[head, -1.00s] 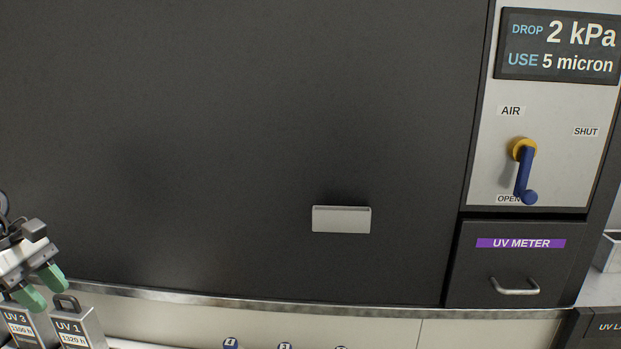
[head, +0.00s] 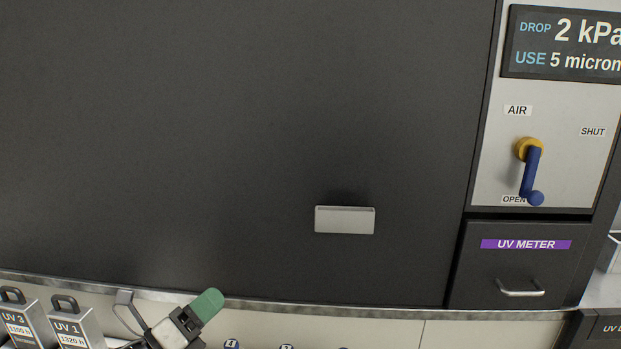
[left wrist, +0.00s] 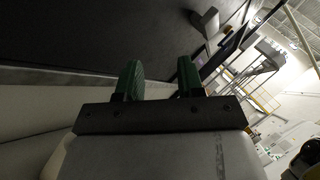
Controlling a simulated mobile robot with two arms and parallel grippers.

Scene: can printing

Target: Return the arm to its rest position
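My left gripper (head: 205,304) is at the bottom of the head view, right of the box marked UV 1 and in front of the light panel below the dark cabinet. Only one green finger shows clearly there. In the left wrist view both green fingers of the left gripper (left wrist: 160,80) stand apart with nothing between them. The gripper is open and empty. My right gripper is in neither view.
The large dark panel (head: 220,130) has a pale handle (head: 345,220). A blue AIR lever (head: 531,172) points down at OPEN. Below it is the UV METER drawer (head: 520,270). Boxes UV 3 (head: 24,325) and UV 1 (head: 75,325) stand at lower left.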

